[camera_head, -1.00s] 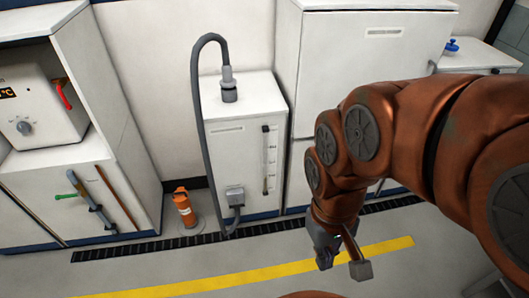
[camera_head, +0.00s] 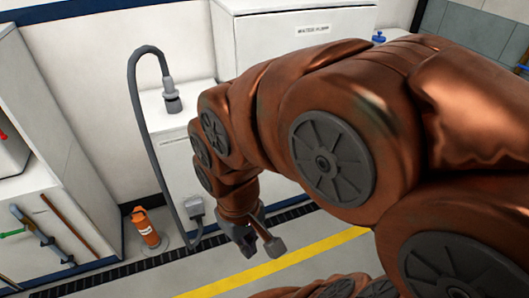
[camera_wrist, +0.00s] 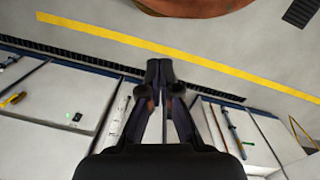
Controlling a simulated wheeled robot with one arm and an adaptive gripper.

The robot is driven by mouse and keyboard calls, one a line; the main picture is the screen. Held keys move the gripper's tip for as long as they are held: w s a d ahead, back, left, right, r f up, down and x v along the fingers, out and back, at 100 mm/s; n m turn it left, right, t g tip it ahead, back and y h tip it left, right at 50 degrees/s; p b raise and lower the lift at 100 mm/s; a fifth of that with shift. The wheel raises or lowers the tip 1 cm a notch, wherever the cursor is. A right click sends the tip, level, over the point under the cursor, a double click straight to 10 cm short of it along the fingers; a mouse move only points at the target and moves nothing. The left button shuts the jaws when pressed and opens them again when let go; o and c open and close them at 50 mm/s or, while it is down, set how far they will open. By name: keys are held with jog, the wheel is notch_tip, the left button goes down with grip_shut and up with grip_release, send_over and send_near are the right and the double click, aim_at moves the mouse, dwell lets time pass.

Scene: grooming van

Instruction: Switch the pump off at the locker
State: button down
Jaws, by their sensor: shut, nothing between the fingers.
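The tall white locker (camera_head: 262,48) stands behind my arm in the head view. A label (camera_head: 312,29) on its upper front appears to read "water pump". My arm hides most of its lower front. In the wrist view, a white panel (camera_wrist: 45,112), apparently the locker's front, carries a small green light (camera_wrist: 76,117) and a small dark fitting beside it. I cannot tell the switch's position. My gripper (camera_head: 250,244) is shut and empty, low over the floor in front of the cabinets. Its fingers (camera_wrist: 160,70) point away from the wrist, apart from the panel.
A white tank cabinet (camera_head: 165,125) with a grey hose (camera_head: 139,130) stands left of the locker. The floor around the yellow line (camera_head: 270,262) is clear.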

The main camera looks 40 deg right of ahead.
jog(key=w+d+f+n+t+h+b, duration=0.25)
jog(key=w+d+f+b, duration=0.45)
jog(key=w+d, duration=0.4)
jog(key=w+d+f+n+t+h+b, duration=0.1)
jog(key=w+d+f+t+h+b, duration=0.25)
jog(key=w+d+f+b, duration=0.7)
jog(key=w+d+f+n+t+h+b, duration=0.15)
jog(key=w+d+f+t+b, duration=0.3)
jog(key=w+d, duration=0.65)
jog(key=d+f+n+t+b, duration=0.4)
jog(key=d+f+b, duration=0.2)
jog(key=f+b, duration=0.2)
jog(key=w+d+f+n+t+y+b, duration=0.1)
jog(key=d+f+n+t+b, duration=0.4)
jog(key=f+b, duration=0.3)
jog(key=shift+w+d+f, duration=0.25)
jog(key=shift+d+f, duration=0.55)
jog(key=shift+f, duration=0.05)
jog(key=b+x, duration=0.4)
jog(key=x, duration=1)
jog(key=shift+f, duration=0.15)
jog(key=shift+w+a, duration=0.1)
